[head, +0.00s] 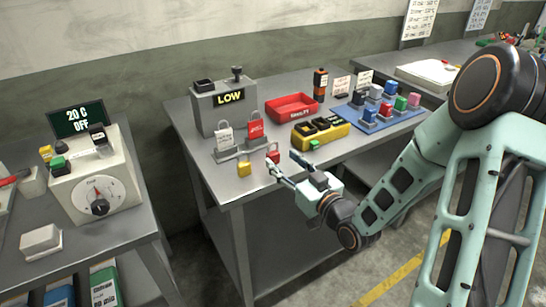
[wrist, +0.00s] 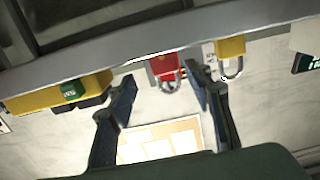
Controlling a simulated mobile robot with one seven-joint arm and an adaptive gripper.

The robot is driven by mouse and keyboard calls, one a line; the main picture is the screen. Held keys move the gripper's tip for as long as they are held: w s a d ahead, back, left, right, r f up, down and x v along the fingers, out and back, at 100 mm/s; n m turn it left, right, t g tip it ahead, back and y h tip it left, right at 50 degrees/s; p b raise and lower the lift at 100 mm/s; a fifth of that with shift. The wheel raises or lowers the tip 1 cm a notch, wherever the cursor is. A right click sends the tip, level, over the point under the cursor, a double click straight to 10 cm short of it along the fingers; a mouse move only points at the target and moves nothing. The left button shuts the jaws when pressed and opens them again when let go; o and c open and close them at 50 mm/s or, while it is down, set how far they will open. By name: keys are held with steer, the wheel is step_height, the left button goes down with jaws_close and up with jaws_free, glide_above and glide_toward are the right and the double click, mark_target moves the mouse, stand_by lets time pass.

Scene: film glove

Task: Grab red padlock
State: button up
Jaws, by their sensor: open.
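The red padlock (head: 272,155) is near the front edge of the grey bench, at the right end of a small grey rack (head: 236,152). The yellow padlock (head: 244,168) is to its left. My gripper (head: 282,160) is open at the bench edge, close to the red padlock. In the wrist view, which looks upside down, the red padlock (wrist: 165,66) shows between the two fingertips (wrist: 160,80), nearer the right finger. Its shackle hangs down in that picture. The yellow padlock (wrist: 231,47) is just outside the right finger. I cannot tell whether any finger touches the red padlock.
A yellow case (head: 320,131) with black slots and a green button is right of the rack. Behind are a grey LOW box (head: 225,108) and a red tray (head: 285,108). Red and white tags stand at the rack.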

mark_target(275, 157)
steer(key=x, duration=0.3)
steer(key=shift+w+a+f, duration=0.1)
steer(key=shift+a+f, duration=0.05)
steer(key=shift+a, duration=0.35)
steer(key=shift+w+a, duration=0.35)
steer(key=shift+w, duration=0.15)
steer(key=shift+c, duration=0.5)
jaws_close()
